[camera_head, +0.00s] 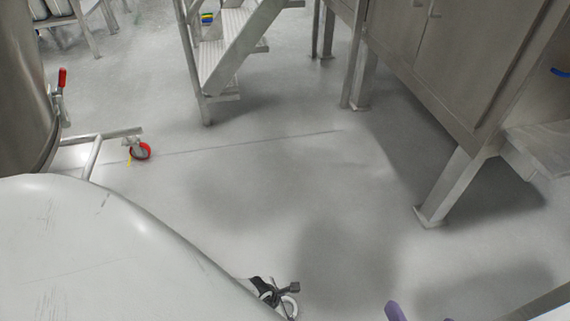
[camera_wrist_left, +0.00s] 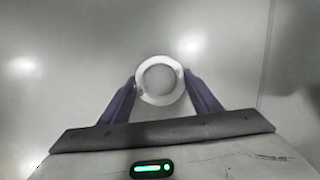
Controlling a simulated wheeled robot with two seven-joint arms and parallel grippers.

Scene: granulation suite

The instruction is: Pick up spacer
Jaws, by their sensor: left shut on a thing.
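The spacer is a white ring (camera_wrist_left: 160,101) with a round hole, in the middle of the left wrist view. My left gripper (camera_wrist_left: 160,80) is shut on it, with one purple finger against each side. In the head view, dark gripper parts and part of a white ring (camera_head: 291,305) show at the bottom, beyond my large white arm link, which hides the rest. A purple fingertip (camera_head: 394,311), seemingly of my right gripper, shows at the bottom edge. The rest of that gripper is mostly out of frame, and its opening cannot be told.
A steel cabinet (camera_head: 440,60) on legs stands at the right, and metal steps (camera_head: 225,55) stand at the back. A steel vessel (camera_head: 22,95) on a wheeled frame with a red caster (camera_head: 140,151) is at the left. The grey floor (camera_head: 260,170) between them is clear.

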